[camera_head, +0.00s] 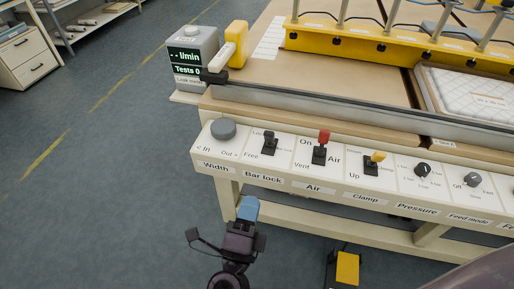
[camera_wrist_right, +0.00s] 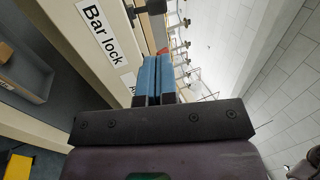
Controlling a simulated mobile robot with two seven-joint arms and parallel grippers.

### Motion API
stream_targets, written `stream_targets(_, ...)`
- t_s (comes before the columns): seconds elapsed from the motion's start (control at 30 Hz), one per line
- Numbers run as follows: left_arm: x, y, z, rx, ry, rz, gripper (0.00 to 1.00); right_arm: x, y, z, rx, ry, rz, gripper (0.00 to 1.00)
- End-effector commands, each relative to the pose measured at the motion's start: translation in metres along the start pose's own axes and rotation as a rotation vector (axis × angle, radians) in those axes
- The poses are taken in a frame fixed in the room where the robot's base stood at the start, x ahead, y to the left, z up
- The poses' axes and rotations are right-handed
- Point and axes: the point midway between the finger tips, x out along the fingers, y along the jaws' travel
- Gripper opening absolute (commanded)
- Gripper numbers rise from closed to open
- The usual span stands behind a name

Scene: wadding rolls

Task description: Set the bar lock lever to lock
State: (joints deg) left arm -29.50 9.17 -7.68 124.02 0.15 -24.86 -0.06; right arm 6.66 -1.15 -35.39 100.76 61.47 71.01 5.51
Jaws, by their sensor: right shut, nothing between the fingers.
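The bar lock lever (camera_head: 269,141) is a small black lever on the white sloping control panel, above the "Bar lock" label (camera_head: 263,177). The word "Free" is printed at its left; the print at its right is too small to read. I cannot tell which way the lever is set. My right gripper (camera_head: 248,208) has blue fingertips, shut and empty, in front of and below the panel, apart from the lever. In the right wrist view its fingers (camera_wrist_right: 156,76) are together beside the panel's "Bar lock" label (camera_wrist_right: 98,27). My left gripper is not in view.
The grey width knob (camera_head: 223,129) is left of the lever. The red-tipped air lever (camera_head: 321,147) and yellow-tipped clamp lever (camera_head: 374,163) are at its right. A grey display box (camera_head: 190,58) stands behind. A yellow pedal (camera_head: 347,268) is on the floor.

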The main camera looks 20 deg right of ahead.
Motion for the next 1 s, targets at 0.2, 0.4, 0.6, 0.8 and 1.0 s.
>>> stream_targets(0.2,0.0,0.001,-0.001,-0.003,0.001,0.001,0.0,0.0,0.0,0.0,0.002,0.002,0.001,0.0)
stream_targets(0.4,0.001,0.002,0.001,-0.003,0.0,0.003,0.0,0.004,-0.001,0.0,0.001,0.002,-0.001,0.0)
stream_targets(0.6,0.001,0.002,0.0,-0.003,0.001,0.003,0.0,0.027,-0.001,0.0,0.002,0.001,-0.004,0.0)
stream_targets(0.8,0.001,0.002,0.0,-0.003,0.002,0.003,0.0,0.062,-0.002,0.0,0.002,0.001,-0.006,0.0)
stream_targets(1.0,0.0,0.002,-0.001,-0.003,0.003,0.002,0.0,0.097,-0.001,0.0,0.002,0.002,-0.004,0.0)
